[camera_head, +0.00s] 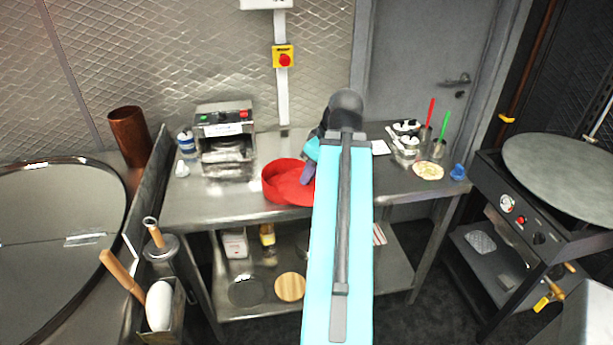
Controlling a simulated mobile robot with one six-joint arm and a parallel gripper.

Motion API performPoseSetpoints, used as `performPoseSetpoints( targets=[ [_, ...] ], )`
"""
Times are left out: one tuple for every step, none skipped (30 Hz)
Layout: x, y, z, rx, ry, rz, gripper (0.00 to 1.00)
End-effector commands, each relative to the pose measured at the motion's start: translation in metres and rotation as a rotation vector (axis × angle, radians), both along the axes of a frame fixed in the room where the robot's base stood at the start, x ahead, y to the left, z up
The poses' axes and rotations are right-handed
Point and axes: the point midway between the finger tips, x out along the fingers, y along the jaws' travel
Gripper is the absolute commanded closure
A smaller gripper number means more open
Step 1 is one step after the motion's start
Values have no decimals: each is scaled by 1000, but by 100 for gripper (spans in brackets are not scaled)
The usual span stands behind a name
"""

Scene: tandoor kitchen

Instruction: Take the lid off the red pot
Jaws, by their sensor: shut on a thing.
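The red pot (283,188) stands on the steel table, left of my arm. Its right side is hidden behind the arm. My gripper (308,174) is at the pot's right side, partly hidden by my own cyan arm. It is shut on the lid, but the grip itself is too small and covered to see well, and I cannot tell whether the lid is raised.
The steel table (220,205) also bears a machine (226,140) left of the pot. White-lidded jars (406,148), cups with red and green sticks, and a flatbread plate (428,171) stand at right. A griddle (570,170) is far right. Bare tabletop lies left of the pot.

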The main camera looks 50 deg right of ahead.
Motion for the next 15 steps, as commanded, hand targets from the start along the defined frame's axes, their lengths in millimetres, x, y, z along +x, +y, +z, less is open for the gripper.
performPoseSetpoints(
  targets=[
    [-2, 0, -4, -2, -2, -1, 100],
    [-3, 1, -4, -3, -2, -1, 100],
    [-5, 1, -3, -2, -2, -1, 100],
    [-6, 2, -3, -2, -1, -1, 100],
    [-7, 2, -3, -2, -1, -1, 100],
    [-8, 3, -3, -2, -1, -1, 100],
    [-9, 3, -3, -3, -2, -1, 100],
    [-10, 4, -2, -3, -1, -1, 100],
    [-11, 4, -2, -2, -1, -1, 100],
    [-12, 5, -2, -2, -1, -1, 100],
    [-13, 5, -1, -1, -1, 0, 100],
    [-14, 5, -1, -1, 0, 0, 100],
    [-14, 6, -1, -1, -1, 0, 100],
    [-14, 6, 0, -2, -1, -1, 100],
    [-15, 6, 0, -2, -1, -1, 100]
  ],
)
